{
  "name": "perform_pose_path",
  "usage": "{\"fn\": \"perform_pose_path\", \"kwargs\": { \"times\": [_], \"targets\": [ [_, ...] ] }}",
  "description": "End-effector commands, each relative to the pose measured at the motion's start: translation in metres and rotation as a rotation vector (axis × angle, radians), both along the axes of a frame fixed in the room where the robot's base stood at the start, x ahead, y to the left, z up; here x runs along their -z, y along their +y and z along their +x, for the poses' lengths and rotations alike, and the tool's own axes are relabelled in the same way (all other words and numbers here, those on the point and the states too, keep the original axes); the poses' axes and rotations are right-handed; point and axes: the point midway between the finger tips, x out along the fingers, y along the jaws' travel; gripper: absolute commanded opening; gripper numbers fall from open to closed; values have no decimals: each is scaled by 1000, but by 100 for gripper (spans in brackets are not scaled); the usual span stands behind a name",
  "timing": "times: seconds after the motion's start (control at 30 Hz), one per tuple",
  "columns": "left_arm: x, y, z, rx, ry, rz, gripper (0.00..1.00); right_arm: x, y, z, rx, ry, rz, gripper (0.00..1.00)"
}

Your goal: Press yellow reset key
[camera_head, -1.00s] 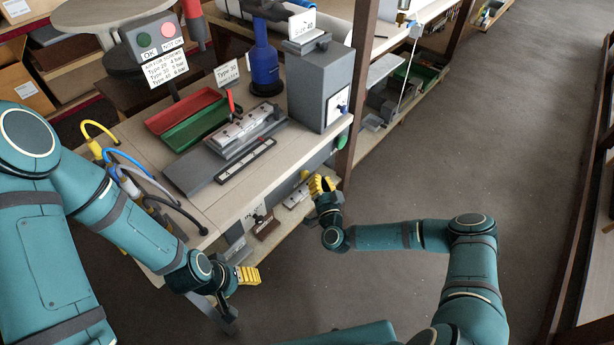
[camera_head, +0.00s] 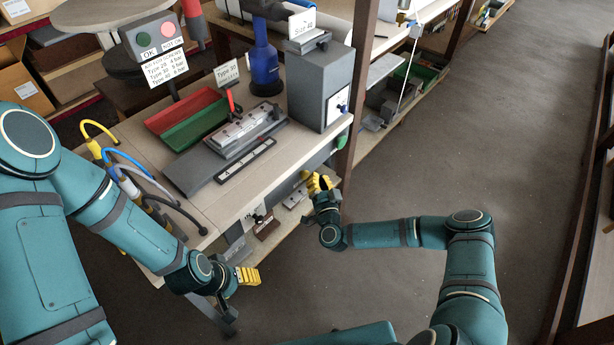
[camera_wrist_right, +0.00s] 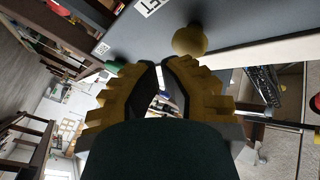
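The yellow reset key (camera_wrist_right: 190,40) is a round knob on the grey front of the bench, beyond my right gripper's fingertips in the right wrist view. In the head view a small part of it (camera_head: 304,174) shows under the bench's front edge, just left of my right gripper. My right gripper (camera_head: 319,184) has stepped yellow fingers. In the wrist view its fingers (camera_wrist_right: 158,68) have a narrow gap between them and hold nothing; they appear apart from the key. My left gripper (camera_head: 248,276) hangs low in front of the bench, its fingers seen edge-on.
A green knob (camera_head: 341,142) sits on the bench front to the right of the key. The bench top (camera_head: 215,205) bears a grey fixture, red and green trays and a blue bottle (camera_head: 264,65). A dark post (camera_head: 358,85) rises beside it. The floor to the right is clear.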

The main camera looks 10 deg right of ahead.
Motion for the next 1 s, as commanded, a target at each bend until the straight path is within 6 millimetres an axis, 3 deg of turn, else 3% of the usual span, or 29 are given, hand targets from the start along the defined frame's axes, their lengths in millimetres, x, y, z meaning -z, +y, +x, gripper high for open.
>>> {"fn": "perform_pose_path", "kwargs": {
  "times": [1.0],
  "targets": [
    [4,0,0,0,0,0,62,0,6,8,-1,-1,-1,0]
  ]
}}
